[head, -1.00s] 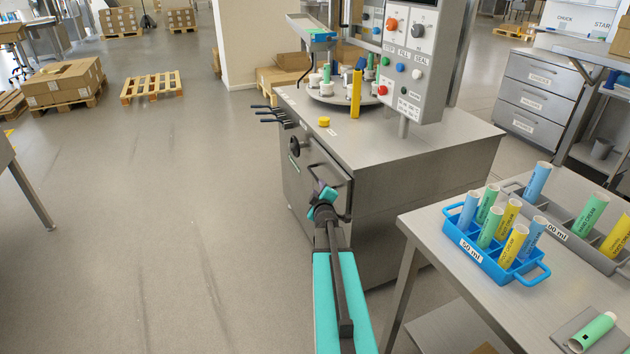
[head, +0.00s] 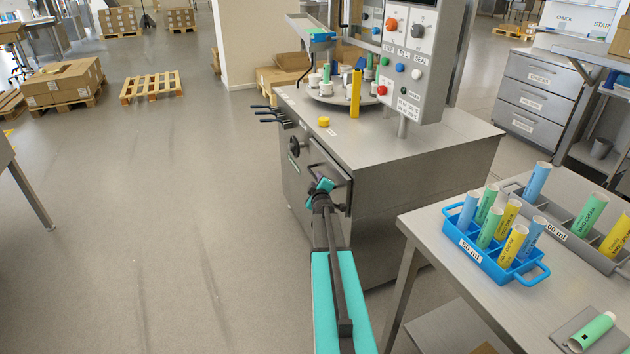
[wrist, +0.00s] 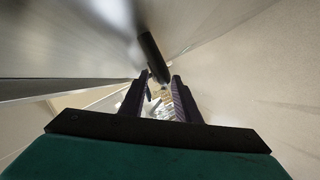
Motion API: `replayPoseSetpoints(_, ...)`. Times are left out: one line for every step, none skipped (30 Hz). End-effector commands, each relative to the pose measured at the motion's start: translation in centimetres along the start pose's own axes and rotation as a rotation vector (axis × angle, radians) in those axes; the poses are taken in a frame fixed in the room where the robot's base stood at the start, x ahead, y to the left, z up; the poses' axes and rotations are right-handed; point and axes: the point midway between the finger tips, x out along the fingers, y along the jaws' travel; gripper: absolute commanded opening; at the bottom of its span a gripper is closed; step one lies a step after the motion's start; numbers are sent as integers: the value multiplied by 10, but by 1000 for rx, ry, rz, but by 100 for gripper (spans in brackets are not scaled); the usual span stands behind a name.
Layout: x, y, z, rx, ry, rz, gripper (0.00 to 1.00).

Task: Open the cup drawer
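The grey steel machine cabinet (head: 420,190) has a drawer front (head: 318,160) on its left-facing side with a dark bar handle (head: 335,180). The drawer front looks shut, lying about flush with the cabinet. My gripper (head: 322,185) is at this handle, its teal and black body partly hiding it. In the wrist view, my two dark fingers (wrist: 159,78) are apart. The black handle bar (wrist: 150,52) slants down from above, and its near end shows between the fingertips. I cannot tell whether the fingers touch it.
A round black knob (head: 294,146) and several black levers (head: 272,113) stick out left of the drawer. A steel table (head: 425,240) with a blue tube rack (head: 490,262) stands at the right. The floor (head: 150,220) at left is clear.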

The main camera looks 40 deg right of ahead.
Motion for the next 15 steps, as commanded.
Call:
replayPoseSetpoints(6, 0, 0, 0, 0, 0, 29)
replayPoseSetpoints(9, 0, 0, 0, 0, 0, 29)
replayPoseSetpoints(12, 0, 0, 0, 0, 0, 29)
replayPoseSetpoints(14, 0, 0, 0, 0, 0, 29)
replayPoseSetpoints(16, 0, 0, 0, 0, 0, 29)
replayPoseSetpoints(19, 0, 0, 0, 0, 0, 29)
replayPoseSetpoints(21, 0, 0, -1, 0, 0, 29)
replayPoseSetpoints(23, 0, 0, -1, 0, 0, 29)
replayPoseSetpoints(25, 0, 0, -1, 0, 0, 29)
replayPoseSetpoints(26, 0, 0, -1, 0, 0, 29)
replayPoseSetpoints(27, 0, 0, -1, 0, 0, 29)
replayPoseSetpoints(29, 0, 0, -1, 0, 0, 29)
replayPoseSetpoints(29, 0, 0, -1, 0, 0, 29)
replayPoseSetpoints(30, 0, 0, -1, 0, 0, 29)
replayPoseSetpoints(30, 0, 0, -1, 0, 0, 29)
